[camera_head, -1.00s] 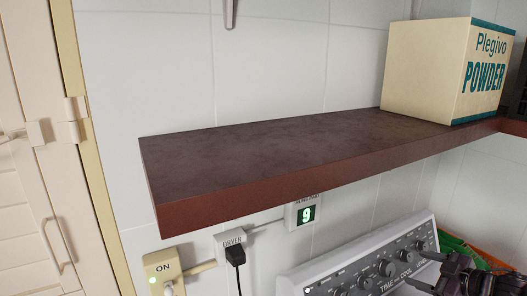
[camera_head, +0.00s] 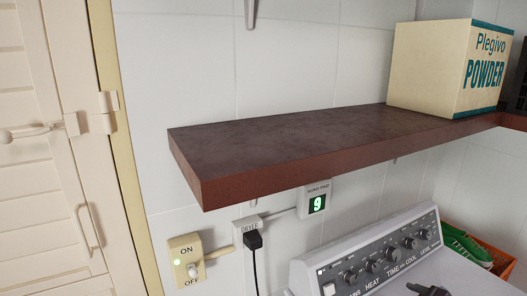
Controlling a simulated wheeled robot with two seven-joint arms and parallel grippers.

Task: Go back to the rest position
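Only a small dark tip of my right gripper (camera_head: 430,291) shows at the bottom edge, in front of the dryer's control panel (camera_head: 375,262). The rest of it is cut off by the frame, so I cannot tell whether it is open or shut, or whether it holds anything. My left gripper is out of view.
A dark brown shelf (camera_head: 290,145) juts from the tiled wall, with a Plegivo powder box (camera_head: 432,68) at its right end. Below are an ON/OFF switch (camera_head: 187,262), a plugged-in dryer outlet (camera_head: 248,230) and a display reading 9 (camera_head: 317,203). A cream louvered door (camera_head: 50,180) stands left.

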